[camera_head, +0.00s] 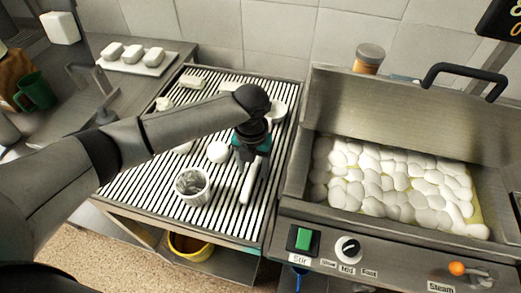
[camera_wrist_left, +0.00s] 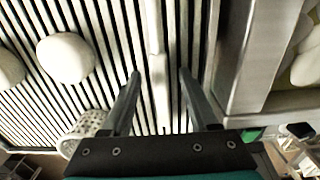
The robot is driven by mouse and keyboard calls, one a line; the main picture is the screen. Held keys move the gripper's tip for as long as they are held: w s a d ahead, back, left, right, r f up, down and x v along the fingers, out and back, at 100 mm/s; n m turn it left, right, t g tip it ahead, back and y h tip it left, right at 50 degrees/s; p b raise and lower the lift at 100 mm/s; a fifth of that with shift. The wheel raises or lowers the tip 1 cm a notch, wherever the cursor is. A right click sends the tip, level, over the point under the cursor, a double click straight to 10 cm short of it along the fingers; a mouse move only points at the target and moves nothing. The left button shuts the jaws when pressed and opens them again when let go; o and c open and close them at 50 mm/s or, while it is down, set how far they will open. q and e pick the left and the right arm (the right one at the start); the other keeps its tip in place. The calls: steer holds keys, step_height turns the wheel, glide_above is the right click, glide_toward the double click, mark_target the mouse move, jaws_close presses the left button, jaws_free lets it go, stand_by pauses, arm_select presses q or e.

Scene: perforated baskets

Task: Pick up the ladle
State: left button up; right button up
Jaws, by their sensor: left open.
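A pale ladle handle (camera_head: 250,182) lies lengthwise on the black-and-white slatted rack, below my left gripper (camera_head: 251,160). In the left wrist view the handle (camera_wrist_left: 156,62) runs from the top edge down between the two fingers of my left gripper (camera_wrist_left: 159,73). The fingers are apart, one on each side of the handle in the picture, with slats showing between them and it. Whether they are level with the handle I cannot tell. The ladle's bowl is not clearly visible; my arm covers part of the rack. My right gripper is not in view.
A perforated white basket (camera_head: 193,186) stands left of the handle, with a round white piece (camera_head: 218,152) nearby. Right of the rack is a steel cooker (camera_head: 300,190) with many white pieces inside. A jar (camera_head: 369,58) stands behind it. A green mug (camera_head: 36,90) stands far left.

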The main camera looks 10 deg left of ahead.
arm_select(q)
jaws_close()
stand_by(0.4)
steer(key=shift+r, duration=0.1)
